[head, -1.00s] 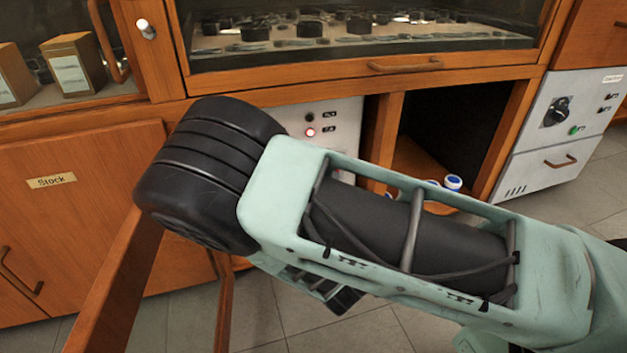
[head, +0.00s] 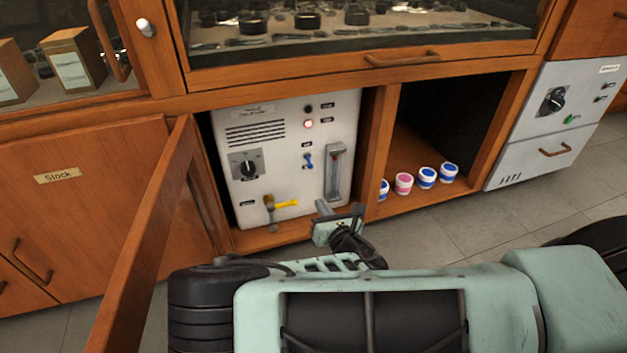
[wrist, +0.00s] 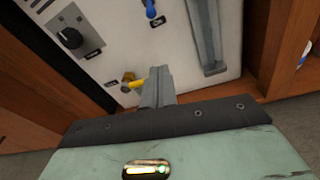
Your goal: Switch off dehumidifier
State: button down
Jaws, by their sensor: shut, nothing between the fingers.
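A white panel unit (head: 285,125) stands inside the open cabinet bay in the head view. The labels are too blurred to tell which is the dehumidifier. My gripper (head: 324,207) is shut and empty before the panel's lower part; in the wrist view its fingers (wrist: 157,85) appear beside the yellow handle (wrist: 136,84).
An open wooden door (head: 150,240) stands to the left of the bay. Several small tubs (head: 403,183) sit in the neighbouring compartment, right of a wooden divider (head: 377,150). A glass-fronted case (head: 360,40) is above. Floor is open at the right.

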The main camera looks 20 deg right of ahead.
jog(key=w+b, duration=0.2)
jog(key=w, duration=0.1)
jog(key=w+f+b, duration=0.1)
jog(key=w+b, duration=0.1)
jog(key=w, duration=0.1)
jog(key=w+b, duration=0.1)
jog(key=w, duration=0.3)
jog(key=shift+a+f+b, duration=0.3)
jog(key=shift+b, duration=0.1)
jog(key=shift+s+d+r+b, duration=0.15)
jog(key=shift+r+b, duration=0.1)
jog(key=shift+r, duration=0.4)
jog(key=shift+s+d+r+b, duration=0.1)
jog(key=shift+s+r+b, duration=0.1)
jog(key=shift+r, duration=0.4)
jog(key=shift+s+d+r, duration=0.15)
jog(key=shift+r, duration=0.8)
jog(key=shift+r, duration=0.15)
jog(key=shift+r+p, duration=0.15)
jog(key=shift+p, duration=0.45)
jog(key=shift+s+g+p, duration=0.1)
jog(key=shift+g+p, duration=0.2)
